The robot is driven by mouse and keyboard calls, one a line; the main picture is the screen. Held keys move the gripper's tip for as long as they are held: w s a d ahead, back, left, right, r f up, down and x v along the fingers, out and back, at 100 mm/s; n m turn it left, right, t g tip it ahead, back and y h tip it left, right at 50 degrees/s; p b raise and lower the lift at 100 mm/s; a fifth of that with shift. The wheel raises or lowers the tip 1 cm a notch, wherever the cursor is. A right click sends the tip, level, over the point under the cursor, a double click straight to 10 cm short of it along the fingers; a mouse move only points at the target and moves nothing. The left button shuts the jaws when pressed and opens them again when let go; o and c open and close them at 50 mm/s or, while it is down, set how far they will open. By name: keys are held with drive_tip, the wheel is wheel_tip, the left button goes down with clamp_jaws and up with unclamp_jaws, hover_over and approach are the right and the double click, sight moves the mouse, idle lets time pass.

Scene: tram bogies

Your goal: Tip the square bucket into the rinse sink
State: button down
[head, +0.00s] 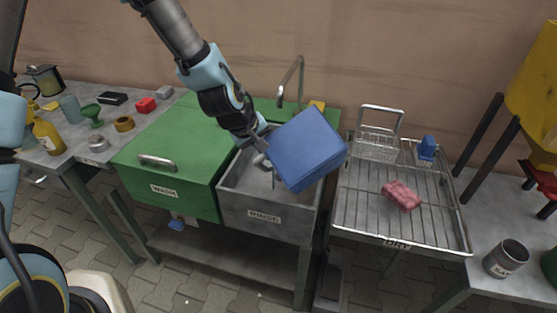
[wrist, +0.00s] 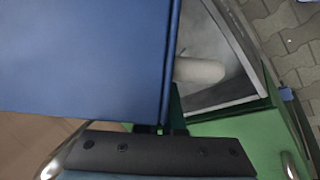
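The square bucket (head: 306,150) is blue and hangs tilted above the right part of the rinse sink (head: 262,212), a grey basin labelled RINSE. Its closed outer faces show in the head view; its opening and inside are hidden. My gripper (head: 262,153) is at the bucket's left edge and appears shut on it. In the wrist view the bucket (wrist: 80,60) fills the left side, with its edge at my gripper (wrist: 165,127). A pale rounded shape (wrist: 200,71) shows over the sink beside the bucket; I cannot tell what it is.
A green lidded sink (head: 170,165) labelled WASH adjoins on the left. A tap (head: 292,80) rises behind the rinse sink. A wire drying rack (head: 365,215) on the right holds a pink sponge (head: 401,196), a wire basket (head: 378,146) and a blue item (head: 427,148).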

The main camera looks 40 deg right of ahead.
drive_tip(key=shift+w+f+g+p, duration=0.2)
drive_tip(key=shift+f+g+p, duration=0.2)
drive_tip(key=shift+g, duration=0.2)
idle(1.2)
drive_tip(key=shift+w+d+f+n+g+p, duration=0.1)
drive_tip(key=shift+w+f+n+g+p, duration=0.3)
drive_tip(key=shift+w+f+g, duration=0.35)
idle(1.9)
drive_tip(key=shift+w+r+g+p, duration=0.2)
drive_tip(key=shift+r+g+p, duration=0.25)
drive_tip(key=shift+r+p, duration=0.1)
drive_tip(key=shift+w+r+g+p, duration=0.15)
drive_tip(key=shift+r+g+p, duration=0.25)
drive_tip(key=shift+p, duration=0.15)
idle(1.6)
drive_tip(key=shift+s+f+t+b, duration=0.2)
drive_tip(key=shift+s+t+b, duration=0.85)
drive_tip(key=shift+t+b, duration=0.55)
drive_tip(key=shift+s+r+m, duration=0.1)
drive_tip(key=shift+m, duration=0.2)
